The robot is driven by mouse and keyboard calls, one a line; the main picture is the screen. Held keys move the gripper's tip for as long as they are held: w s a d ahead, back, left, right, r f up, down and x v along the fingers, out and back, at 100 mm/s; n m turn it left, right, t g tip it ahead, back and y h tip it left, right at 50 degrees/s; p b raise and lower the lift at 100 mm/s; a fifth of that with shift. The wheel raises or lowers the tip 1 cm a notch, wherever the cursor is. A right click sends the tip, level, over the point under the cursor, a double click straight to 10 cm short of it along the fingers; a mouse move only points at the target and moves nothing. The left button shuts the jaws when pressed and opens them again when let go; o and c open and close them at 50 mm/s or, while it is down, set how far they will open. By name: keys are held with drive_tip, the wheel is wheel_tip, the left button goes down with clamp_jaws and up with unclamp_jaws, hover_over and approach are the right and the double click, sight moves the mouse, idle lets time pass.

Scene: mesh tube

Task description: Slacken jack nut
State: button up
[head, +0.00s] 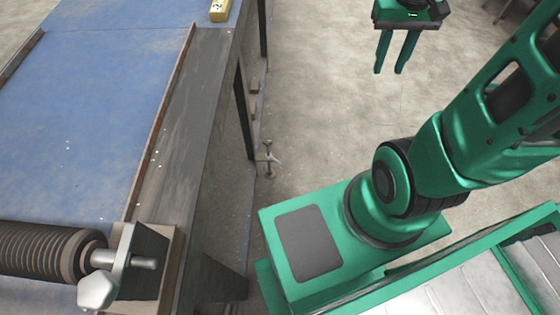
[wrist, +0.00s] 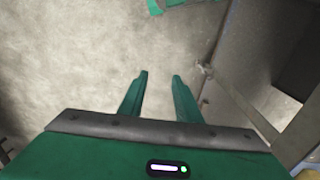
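A pale hex-shaped nut or bolt head (head: 97,290) shows at the lower left of the head view, on a metal bracket by the roller's end. A small metal screw fitting (head: 268,158) sticks out from the side of the conveyor frame. I cannot tell for certain which of these is the jack nut. A small pale fitting (wrist: 205,70) on the frame's side also shows in the wrist view, right of the fingertips. My gripper (head: 389,70) hangs above the floor, right of the conveyor and apart from both. In the wrist view my gripper (wrist: 161,75) is open and empty.
The conveyor's blue belt (head: 90,110) fills the left, with a grey side rail (head: 185,130). A ribbed roller (head: 45,250) lies at its near end. A yellow block (head: 219,10) sits on the rail's far end. The concrete floor (head: 320,110) beside the conveyor is clear.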

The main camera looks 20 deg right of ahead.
drive_tip(key=w+a+f+n, duration=0.3)
drive_tip(key=w+f, duration=0.8)
drive_tip(key=f, duration=0.1)
drive_tip(key=w+a+f+n, duration=0.3)
drive_tip(key=w+f, duration=0.9)
drive_tip(key=f, duration=0.1)
drive_tip(key=n, duration=0.5)
approach(273, 159)
drive_tip(key=s+d+r, duration=0.2)
drive_tip(key=s+d, duration=0.1)
drive_tip(key=shift+y, duration=0.4)
wheel_tip(273, 159, down, 10)
drive_tip(key=shift+s+d+r, duration=0.1)
drive_tip(key=shift+c, duration=0.7)
clamp_jaws()
